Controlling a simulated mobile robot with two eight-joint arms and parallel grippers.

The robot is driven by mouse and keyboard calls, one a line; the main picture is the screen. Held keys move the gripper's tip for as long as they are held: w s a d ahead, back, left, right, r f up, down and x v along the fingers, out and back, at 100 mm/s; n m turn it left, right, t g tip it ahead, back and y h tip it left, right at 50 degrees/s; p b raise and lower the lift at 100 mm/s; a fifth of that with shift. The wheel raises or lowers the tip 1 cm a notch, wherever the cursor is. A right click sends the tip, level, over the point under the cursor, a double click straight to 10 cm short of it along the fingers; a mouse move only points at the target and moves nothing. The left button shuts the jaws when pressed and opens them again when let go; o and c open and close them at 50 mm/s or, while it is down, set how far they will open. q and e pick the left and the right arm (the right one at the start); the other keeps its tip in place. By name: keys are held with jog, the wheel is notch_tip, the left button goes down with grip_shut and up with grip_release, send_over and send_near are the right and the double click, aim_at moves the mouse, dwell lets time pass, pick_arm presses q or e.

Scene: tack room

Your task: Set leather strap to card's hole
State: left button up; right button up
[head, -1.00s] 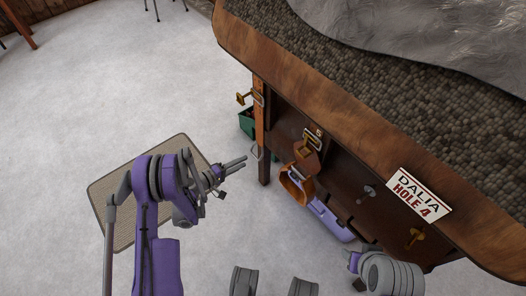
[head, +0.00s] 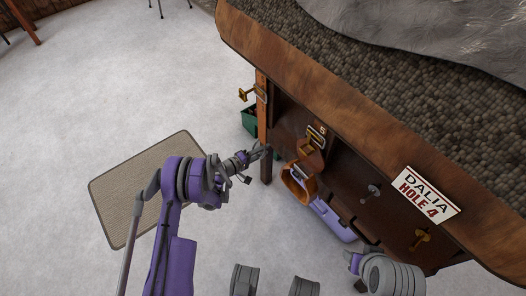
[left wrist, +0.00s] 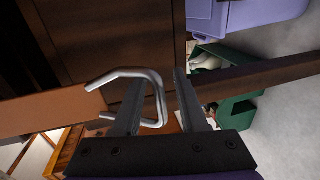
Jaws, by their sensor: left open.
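A brown leather strap (head: 299,182) hangs in a loop on the dark wooden stand, with a metal buckle (head: 316,136) and a small "5" above it. The white card (head: 426,195) reads "DALIA HOLE 4". My left gripper (head: 264,150) is open by the stand's near leg, left of the strap loop. In the left wrist view, a bent silver metal loop (left wrist: 157,92) lies at the end of an orange-brown band (left wrist: 45,114). The left gripper's fingers (left wrist: 160,88) are around one side of that loop, contact unclear.
A mat (head: 125,192) lies on the open floor at left.

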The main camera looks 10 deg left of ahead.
pick_arm(q)
grip_shut()
dwell(1.4)
